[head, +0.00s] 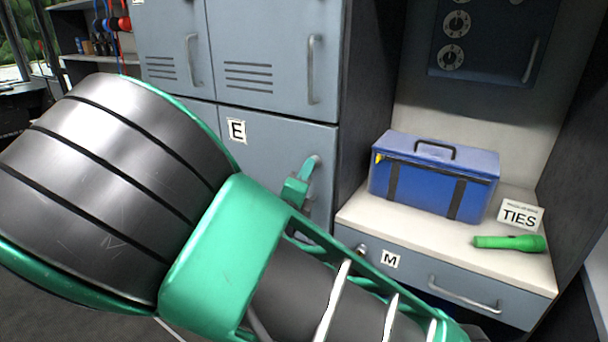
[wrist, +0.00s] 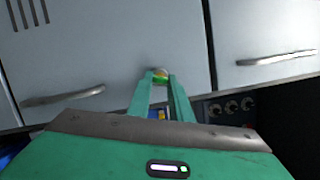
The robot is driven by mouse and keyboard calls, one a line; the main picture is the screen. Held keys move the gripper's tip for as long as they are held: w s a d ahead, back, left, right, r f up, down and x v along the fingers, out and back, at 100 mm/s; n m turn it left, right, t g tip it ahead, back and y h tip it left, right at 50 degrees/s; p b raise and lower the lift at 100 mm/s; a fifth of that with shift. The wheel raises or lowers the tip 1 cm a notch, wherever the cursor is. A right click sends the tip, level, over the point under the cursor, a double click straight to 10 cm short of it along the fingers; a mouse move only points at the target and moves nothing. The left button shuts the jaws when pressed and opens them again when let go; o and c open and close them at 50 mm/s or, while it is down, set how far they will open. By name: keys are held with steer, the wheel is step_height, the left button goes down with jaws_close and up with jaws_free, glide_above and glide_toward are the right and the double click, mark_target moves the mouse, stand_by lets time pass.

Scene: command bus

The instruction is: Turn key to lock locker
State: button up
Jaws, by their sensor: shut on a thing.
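The locker marked E (head: 262,158) has its grey door closed, with a handle (head: 313,170) on its right side. My gripper (head: 297,190) is at this door, beside the handle in the head view. In the wrist view, my green fingers (wrist: 160,80) reach to the door face and are shut on a small key (wrist: 160,73).
A blue case (head: 432,180) stands on a white counter (head: 385,217) at right, with a green flashlight (head: 510,243) and a TIES card (head: 520,214). A drawer marked M (head: 430,280) is below. A dark panel with dials (head: 485,45) hangs above. Other closed lockers (head: 265,50) sit above E.

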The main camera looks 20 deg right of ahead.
steer(key=shift+a, duration=0.1)
steer(key=o, duration=1)
steer(key=shift+c, duration=0.2)
steer(key=shift+s+a, duration=0.9)
steer(key=shift+a, duration=0.3)
steer(key=s+a, duration=0.4)
steer(key=a, duration=0.1)
steer(key=shift+a, duration=0.2)
stand_by(0.6)
